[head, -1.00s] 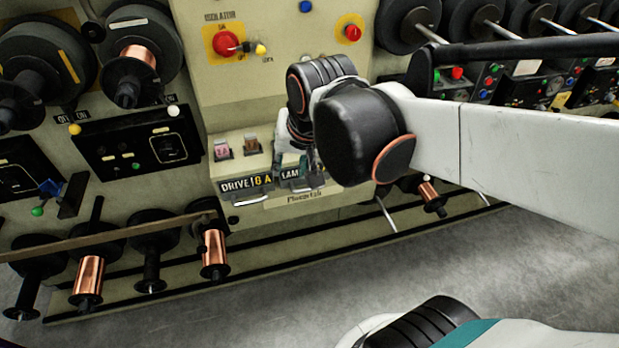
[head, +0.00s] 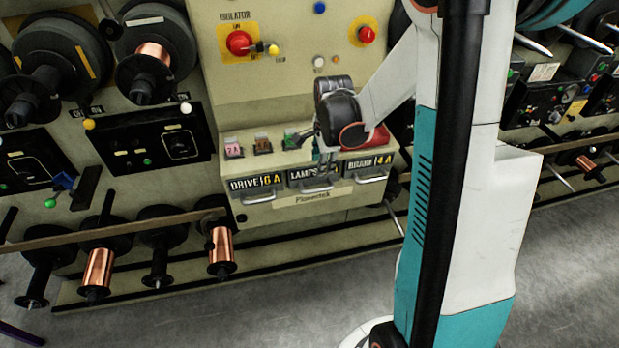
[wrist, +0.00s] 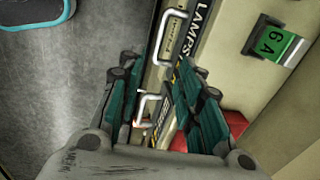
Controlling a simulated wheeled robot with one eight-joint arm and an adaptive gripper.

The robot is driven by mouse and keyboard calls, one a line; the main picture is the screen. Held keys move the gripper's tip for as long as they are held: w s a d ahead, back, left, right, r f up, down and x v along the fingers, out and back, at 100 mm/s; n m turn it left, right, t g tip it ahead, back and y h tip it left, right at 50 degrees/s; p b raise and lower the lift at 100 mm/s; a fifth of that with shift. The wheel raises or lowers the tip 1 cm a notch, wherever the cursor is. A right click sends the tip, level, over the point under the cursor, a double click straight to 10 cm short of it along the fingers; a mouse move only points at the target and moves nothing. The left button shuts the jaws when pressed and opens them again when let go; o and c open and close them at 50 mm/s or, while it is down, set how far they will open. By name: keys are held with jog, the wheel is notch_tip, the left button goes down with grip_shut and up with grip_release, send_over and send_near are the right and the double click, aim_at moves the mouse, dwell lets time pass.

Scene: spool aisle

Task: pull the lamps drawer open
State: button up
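The lamps drawer (head: 307,174) is the middle of three labelled drawers on the panel's front ledge and looks shut. Its bar handle (head: 318,188) is below the label. In the wrist view the LAMPS label (wrist: 201,28) and the lamps handle (wrist: 170,36) lie ahead of my fingertips. My gripper (wrist: 157,66) is open, with two teal-and-black fingers apart and nothing held. In the head view my gripper (head: 326,162) points down in front of the drawer row, partly covering the lamps label. I cannot tell whether it touches anything.
The drive drawer (head: 256,184) is to the left, the brake drawer (head: 369,164) to the right. The brake handle (wrist: 146,108) shows between my fingers in the wrist view. Coloured fuse blocks (head: 263,145) and a red object (head: 380,137) sit on the ledge. Floor in front is clear.

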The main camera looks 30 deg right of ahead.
aim_at(319, 189)
jog(key=w+f+b, duration=0.1)
jog(key=f, duration=0.3)
jog(key=f+b, duration=0.2)
jog(key=f, duration=0.3)
jog(key=w+f+b, duration=0.1)
jog(key=f, duration=0.3)
jog(key=shift+w+d+f+b, duration=0.3)
jog(key=shift+d+f, duration=0.05)
jog(key=shift+d, duration=0.05)
jog(key=shift+c, duration=0.6)
grip_shut()
